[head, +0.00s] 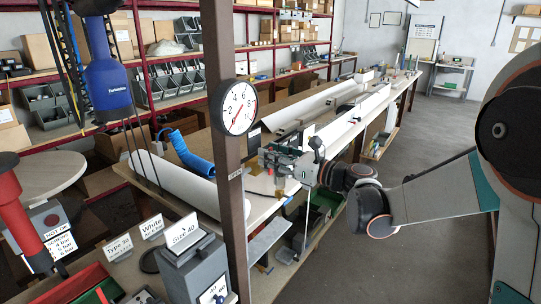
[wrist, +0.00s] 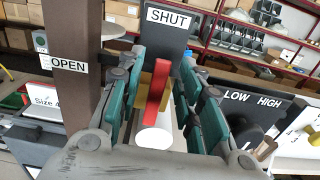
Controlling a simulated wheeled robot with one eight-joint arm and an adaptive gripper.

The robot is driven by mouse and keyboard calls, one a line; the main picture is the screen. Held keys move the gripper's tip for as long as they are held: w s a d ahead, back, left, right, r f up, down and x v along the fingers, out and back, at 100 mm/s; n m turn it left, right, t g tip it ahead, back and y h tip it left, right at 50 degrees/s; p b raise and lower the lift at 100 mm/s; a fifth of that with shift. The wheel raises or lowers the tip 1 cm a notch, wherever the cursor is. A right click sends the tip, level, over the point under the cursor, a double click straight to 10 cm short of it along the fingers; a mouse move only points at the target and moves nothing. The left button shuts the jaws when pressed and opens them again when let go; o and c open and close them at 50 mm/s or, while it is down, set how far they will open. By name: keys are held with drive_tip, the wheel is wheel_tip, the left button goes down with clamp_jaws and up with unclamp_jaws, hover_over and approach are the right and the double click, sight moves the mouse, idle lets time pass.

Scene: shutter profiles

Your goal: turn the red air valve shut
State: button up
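The red valve lever (wrist: 158,92) shows in the wrist view, in front of a brass-coloured body (wrist: 146,84). It runs up the picture, leaning slightly right, towards the SHUT label (wrist: 169,18). The OPEN label (wrist: 69,66) is on the brown post to the left. My gripper (wrist: 161,75) is open, with one finger on each side of the lever and narrow gaps showing; contact at the tips cannot be told.
The brown post (head: 228,150) with a round pressure gauge (head: 239,108) stands close to my gripper. A white cylinder (wrist: 154,137) shows below the lever. A LOW/HIGH panel (wrist: 250,108) is at the right. A long bench (head: 340,112) with white profiles runs behind; the floor at right is clear.

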drive_tip(key=v, duration=1.1)
drive_tip(key=shift+s, duration=0.1)
